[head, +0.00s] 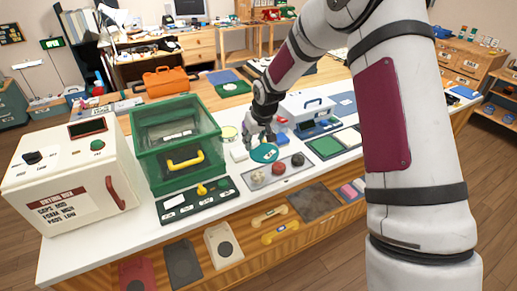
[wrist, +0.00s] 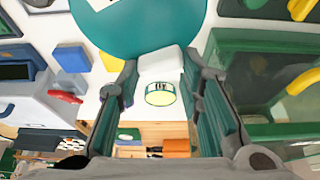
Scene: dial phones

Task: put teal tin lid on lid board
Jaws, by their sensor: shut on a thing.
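The teal tin lid (head: 265,153) is a flat round disc with a white label, low over the white counter in the head view. It fills the top middle of the wrist view (wrist: 140,28), right at my fingertips. My gripper (head: 260,136) is at the lid's far edge and shut on it; in the wrist view the fingers (wrist: 160,60) stand apart, and the exact contact is hard to see. A grey board (head: 264,184) with cream, dark red and black round pieces lies just in front of the lid. I cannot tell for certain whether it is the lid board.
A green case (head: 180,133) with a yellow handle stands left of the lid. A white block (head: 239,155) and a yellow-topped tin (head: 229,132) are close by. A white-and-blue box (head: 308,105) stands behind right. A green panel (head: 327,147) lies to the right.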

